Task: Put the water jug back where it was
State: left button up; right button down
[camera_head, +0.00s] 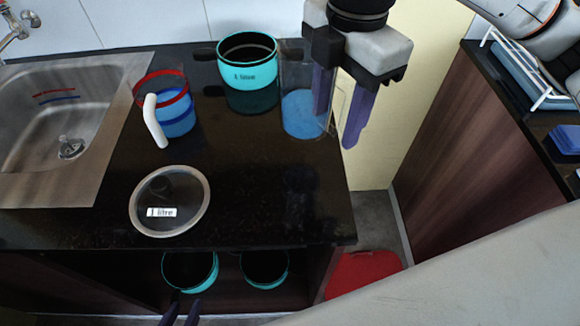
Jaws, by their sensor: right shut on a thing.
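A clear jug with blue water (301,112) stands upright on the black counter at its back right, near the right end. My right gripper (338,120) reaches down at the jug's right side, its purple fingers around the wall or handle there. It is shut on the jug; the exact place of grip is partly hidden. A second clear vessel with a white handle, red and blue bands and blue contents (176,112) stands near the sink. Only the purple fingertips of my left gripper (184,311) show at the bottom edge, apart and empty.
A turquoise pot (248,70) marked 1 litre stands just left of the jug. Two turquoise pots (190,272) (264,269) sit on the shelf below.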

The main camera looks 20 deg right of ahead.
aim_at(342, 77)
jog(key=n, duration=0.2)
jog(key=r+n, duration=0.1)
jog(key=n, duration=0.2)
jog(key=shift+a+r+n, duration=0.3)
jog(key=shift+r, duration=0.1)
jog(key=shift+n+b, duration=0.3)
notch_tip(342, 77, down, 10)
jog(key=shift+r+b, duration=0.1)
jog(key=shift+b, duration=0.35)
jog(key=c, duration=0.9)
grip_release()
notch_tip(342, 77, up, 12)
jog(key=shift+s+d+p, duration=0.1)
jog(key=shift+s+p, duration=0.05)
jog(key=shift+p, duration=0.5)
